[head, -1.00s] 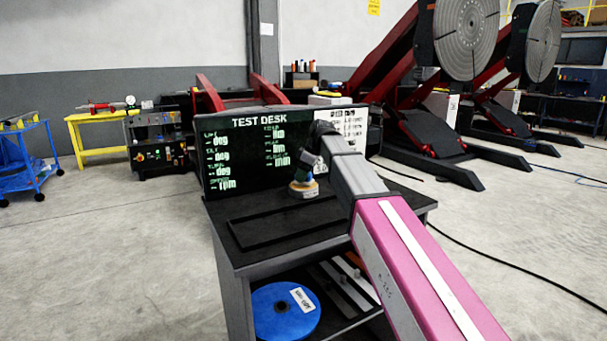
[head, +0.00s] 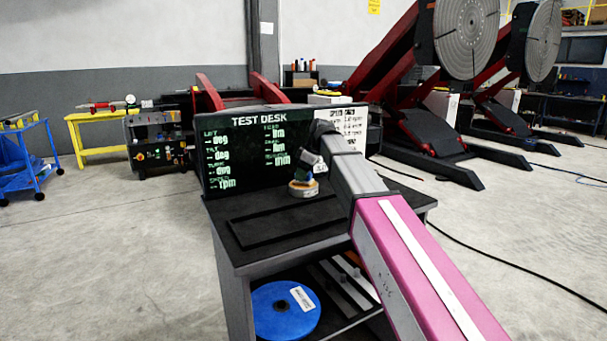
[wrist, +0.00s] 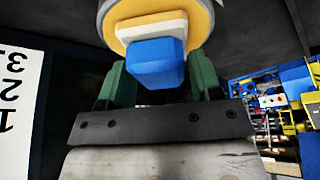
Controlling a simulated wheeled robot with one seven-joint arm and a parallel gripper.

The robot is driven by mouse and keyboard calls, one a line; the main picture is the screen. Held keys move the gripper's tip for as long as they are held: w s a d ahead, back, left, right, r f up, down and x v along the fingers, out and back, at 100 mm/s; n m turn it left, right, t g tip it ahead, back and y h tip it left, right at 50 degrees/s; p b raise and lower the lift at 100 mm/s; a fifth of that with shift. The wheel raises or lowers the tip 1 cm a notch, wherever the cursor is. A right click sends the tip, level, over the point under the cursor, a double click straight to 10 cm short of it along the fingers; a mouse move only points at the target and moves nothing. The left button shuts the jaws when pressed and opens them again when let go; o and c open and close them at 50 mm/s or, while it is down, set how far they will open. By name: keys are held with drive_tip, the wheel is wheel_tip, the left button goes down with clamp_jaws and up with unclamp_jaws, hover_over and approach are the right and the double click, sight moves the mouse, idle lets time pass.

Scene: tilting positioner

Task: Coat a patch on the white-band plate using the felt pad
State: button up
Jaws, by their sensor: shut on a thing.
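My gripper (wrist: 160,68) is shut on the blue block-shaped grip of the felt pad (wrist: 157,62), with a green finger on each side. Past the grip, the pad's pale yellow and orange round body shows at the top of the wrist view; its grey far part is cut off. In the head view my gripper (head: 308,172) is small, over the back of the test desk, with the felt pad (head: 303,188) below it. I cannot tell whether the pad touches the desk. Large round grey plates stand at the upper right, but I cannot make out a white band on either.
The black test desk (head: 265,240) has a readout screen (head: 245,150) behind its top and a blue disc (head: 287,309) on its lower shelf. Red tilting positioners (head: 400,75) stand at right. A yellow bench (head: 92,117) and blue cart (head: 25,150) are left. Cables cross the right floor.

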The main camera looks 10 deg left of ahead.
drive_tip(key=shift+r, duration=3.45)
